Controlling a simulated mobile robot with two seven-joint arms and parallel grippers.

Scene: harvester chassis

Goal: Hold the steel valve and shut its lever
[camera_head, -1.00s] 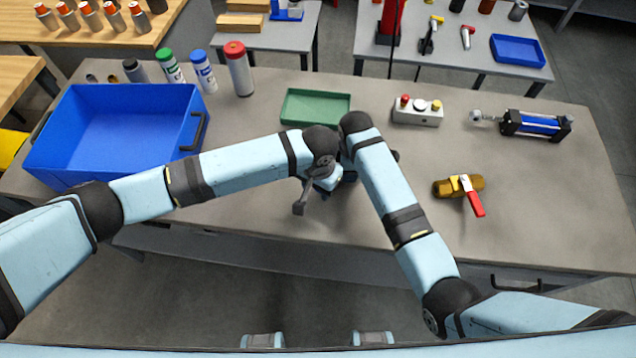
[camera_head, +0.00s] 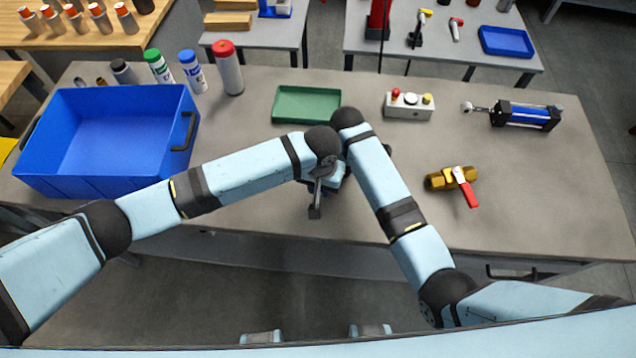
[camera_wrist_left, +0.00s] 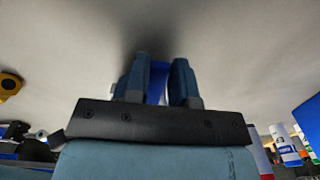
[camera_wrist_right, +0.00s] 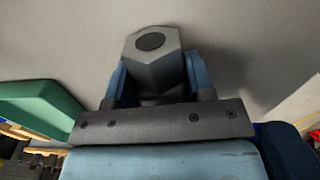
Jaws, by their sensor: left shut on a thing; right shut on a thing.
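The steel valve (camera_wrist_right: 157,68) shows in the right wrist view as a grey hexagonal end with a dark round face. My right gripper (camera_wrist_right: 152,90) is shut on it, one blue finger on each side. In the left wrist view, my left gripper (camera_wrist_left: 157,82) is shut on a narrow blue piece, which looks like the valve's lever (camera_wrist_left: 158,80). In the head view both grippers meet low over the middle of the bench, mostly hidden by my forearms. A grey part sticks out below them there. The lever's angle to the valve body is unclear.
A brass valve with a red lever (camera_head: 452,178) lies to the right on the bench (camera_head: 560,210). A green tray (camera_head: 306,104), a button box (camera_head: 408,105) and a blue cylinder (camera_head: 522,115) lie behind. A blue crate (camera_head: 105,140) and several spray cans stand left.

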